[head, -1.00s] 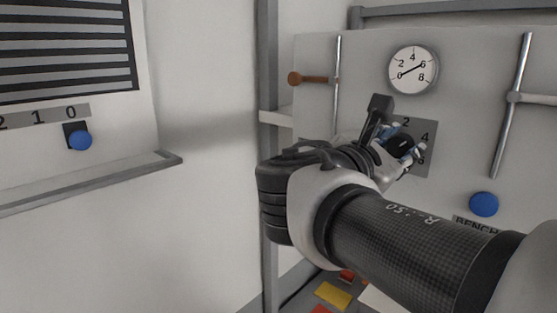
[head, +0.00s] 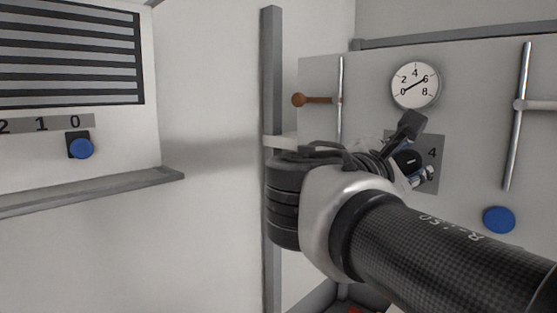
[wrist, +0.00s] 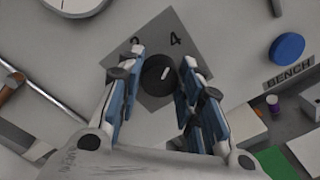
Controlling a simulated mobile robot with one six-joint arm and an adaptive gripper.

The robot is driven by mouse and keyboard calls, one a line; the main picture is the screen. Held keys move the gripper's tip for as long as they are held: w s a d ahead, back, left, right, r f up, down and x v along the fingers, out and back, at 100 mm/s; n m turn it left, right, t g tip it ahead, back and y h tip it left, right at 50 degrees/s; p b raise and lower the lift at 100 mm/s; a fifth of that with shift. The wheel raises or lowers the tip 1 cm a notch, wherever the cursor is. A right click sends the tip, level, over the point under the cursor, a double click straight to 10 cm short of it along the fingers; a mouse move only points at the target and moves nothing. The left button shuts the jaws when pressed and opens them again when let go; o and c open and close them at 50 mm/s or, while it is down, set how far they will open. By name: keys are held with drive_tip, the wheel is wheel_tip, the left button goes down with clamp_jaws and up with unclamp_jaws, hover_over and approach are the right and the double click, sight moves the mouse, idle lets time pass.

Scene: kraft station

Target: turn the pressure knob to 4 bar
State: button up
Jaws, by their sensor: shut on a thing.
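The black pressure knob (wrist: 158,75) has a white mark and sits on a grey square plate (wrist: 150,35). My gripper (wrist: 162,68) has one finger on each side of the knob and is shut on it. In the wrist view the white mark points up and right, roughly toward the 4. In the head view my gripper (head: 412,165) covers much of the plate and only the 4 (head: 432,153) reads clearly. The round white gauge (head: 415,85) above has its needle lying along a line between 0 and 6.
A brown-handled lever (head: 313,99) and a vertical metal rod (head: 517,115) flank the panel. A blue button (head: 499,219) is at lower right, also in the wrist view (wrist: 287,47). Another blue knob (head: 81,148) is on the left wall above a grey ledge (head: 90,190).

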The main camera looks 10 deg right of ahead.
drive_tip(key=o, duration=1.1)
drive_tip(key=shift+c, duration=0.2)
drive_tip(key=v, duration=1.2)
drive_tip(key=shift+f, duration=0.1)
